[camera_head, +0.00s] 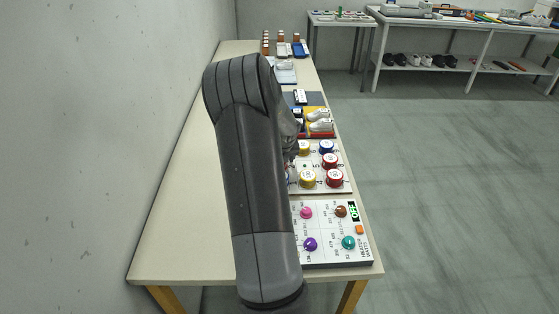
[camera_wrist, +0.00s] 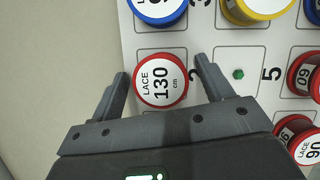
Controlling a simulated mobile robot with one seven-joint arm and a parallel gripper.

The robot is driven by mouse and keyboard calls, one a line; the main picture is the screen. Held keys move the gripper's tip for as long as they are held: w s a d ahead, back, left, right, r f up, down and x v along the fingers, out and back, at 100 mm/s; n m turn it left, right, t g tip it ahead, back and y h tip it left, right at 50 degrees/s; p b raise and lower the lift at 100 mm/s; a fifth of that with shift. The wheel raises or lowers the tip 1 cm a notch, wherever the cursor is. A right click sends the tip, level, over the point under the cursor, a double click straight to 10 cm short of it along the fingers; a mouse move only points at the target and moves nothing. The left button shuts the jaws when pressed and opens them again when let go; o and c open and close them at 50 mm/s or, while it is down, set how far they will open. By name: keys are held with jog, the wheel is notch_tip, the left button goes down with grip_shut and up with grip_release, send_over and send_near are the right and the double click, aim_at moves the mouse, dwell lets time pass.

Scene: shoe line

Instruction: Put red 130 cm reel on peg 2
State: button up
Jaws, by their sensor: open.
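In the wrist view the red reel (camera_wrist: 161,80) marked "LACE 130 cm" sits flat in a square of the white peg board (camera_wrist: 218,50). The numeral beside that square, partly covered by a finger, looks like a 2. My gripper (camera_wrist: 162,72) is open, with one finger on each side of the reel; I cannot tell whether they touch it. An empty square with a green peg (camera_wrist: 238,74) lies to the right, beside the numeral 5. In the head view my arm hides this reel and most of my gripper.
A blue reel (camera_wrist: 160,8) and a yellow reel (camera_wrist: 258,8) stand above in the wrist view, with red reels (camera_wrist: 304,76) at right. In the head view a panel with coloured knobs (camera_head: 328,228) lies in front of the board. The table's left side (camera_head: 190,170) is clear.

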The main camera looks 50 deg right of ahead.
jog(key=v, duration=1.3)
jog(key=a+r+n+t+y, duration=0.15)
jog(key=a+r+n, duration=0.35)
jog(key=a+n, duration=0.65)
jog(key=a+r+n+y, duration=0.2)
jog(key=a+r+n, duration=0.5)
jog(key=a, duration=0.7)
jog(key=s+a+r+n, duration=0.1)
jog(key=s+a+n, duration=1.5)
jog(key=n, duration=0.8)
jog(key=shift+a+r+h, duration=0.2)
jog(key=shift+a+h, duration=0.25)
jog(key=shift+a, duration=0.5)
